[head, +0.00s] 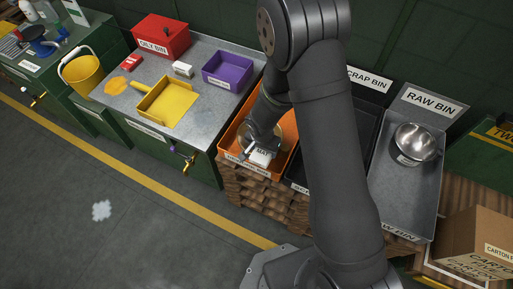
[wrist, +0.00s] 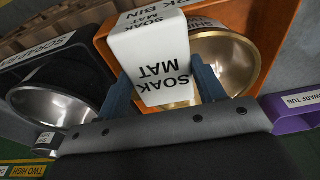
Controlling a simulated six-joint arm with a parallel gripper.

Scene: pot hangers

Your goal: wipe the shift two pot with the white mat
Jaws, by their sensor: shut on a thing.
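My gripper (wrist: 165,85) is shut on the white mat (wrist: 150,60), a white block lettered "SOAK MAT". The mat also shows in the head view (head: 262,157), low over the orange bin. A brass-coloured pot (wrist: 228,58) lies in that bin, just behind and beside the mat; its rim shows in the head view, partly hidden by my wrist. I cannot tell whether mat and pot touch. A steel pot (wrist: 58,105) is in a black bin at the left of the wrist view. I cannot read which pot is shift two.
The orange bin (head: 228,137) stands beside the black scrap bin (head: 366,118), largely hidden by my arm. A steel pot (head: 417,142) sits in the raw bin (head: 405,195). On the bench left are a purple tub (head: 228,70), yellow tray (head: 168,102) and red bin (head: 162,37).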

